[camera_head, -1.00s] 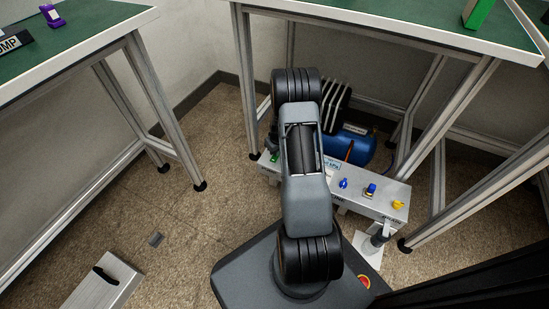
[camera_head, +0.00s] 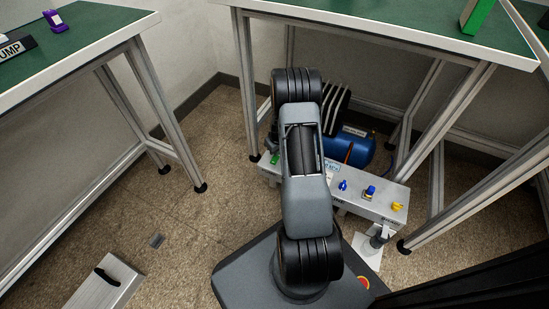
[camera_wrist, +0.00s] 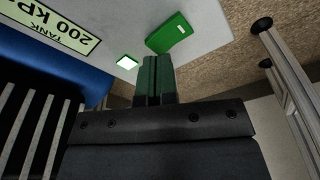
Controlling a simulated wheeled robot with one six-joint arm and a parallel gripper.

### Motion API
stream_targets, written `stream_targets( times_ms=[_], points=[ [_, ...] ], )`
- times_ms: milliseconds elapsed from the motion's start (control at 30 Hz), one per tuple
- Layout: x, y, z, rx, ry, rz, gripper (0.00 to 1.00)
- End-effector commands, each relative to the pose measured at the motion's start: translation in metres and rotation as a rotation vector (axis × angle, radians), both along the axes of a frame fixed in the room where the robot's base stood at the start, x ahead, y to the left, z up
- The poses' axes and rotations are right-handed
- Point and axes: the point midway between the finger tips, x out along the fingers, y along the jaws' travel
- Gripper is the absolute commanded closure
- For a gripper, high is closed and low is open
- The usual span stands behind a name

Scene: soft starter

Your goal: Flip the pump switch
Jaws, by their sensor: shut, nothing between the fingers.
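In the head view a pale metal control box (camera_head: 385,200) stands on the floor under the right bench, with blue and yellow controls on top and something green (camera_head: 270,158) at its left end. In the wrist view a green rocker-like block (camera_wrist: 168,33) sits on the pale panel, beside a small pale square with green edges (camera_wrist: 126,62). I cannot read which control is the pump switch. My gripper (camera_wrist: 157,62) is shut and empty, its tips close to both green parts; contact cannot be told. In the head view my arm hides the gripper.
A blue tank (camera_head: 350,145) with black fins lies behind the box, and shows in the wrist view (camera_wrist: 65,65). Bench legs (camera_head: 245,90) stand close by. A sign ending in "UMP" (camera_head: 14,47) and a purple item (camera_head: 53,17) are on the left bench.

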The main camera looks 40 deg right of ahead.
Motion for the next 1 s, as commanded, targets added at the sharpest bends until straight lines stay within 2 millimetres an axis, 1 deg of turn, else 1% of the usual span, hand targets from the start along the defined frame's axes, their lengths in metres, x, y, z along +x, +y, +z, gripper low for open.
stream_targets(
  times_ms=[33,500,600,1000],
  points=[
    [0.000,0.000,0.008,-0.001,-0.001,0.000,1.00],
    [0.000,0.000,0.046,0.000,0.000,-0.001,1.00],
    [0.000,0.000,0.049,0.000,0.000,-0.001,1.00],
    [0.000,0.000,0.048,0.000,0.000,-0.001,1.00]
  ],
)
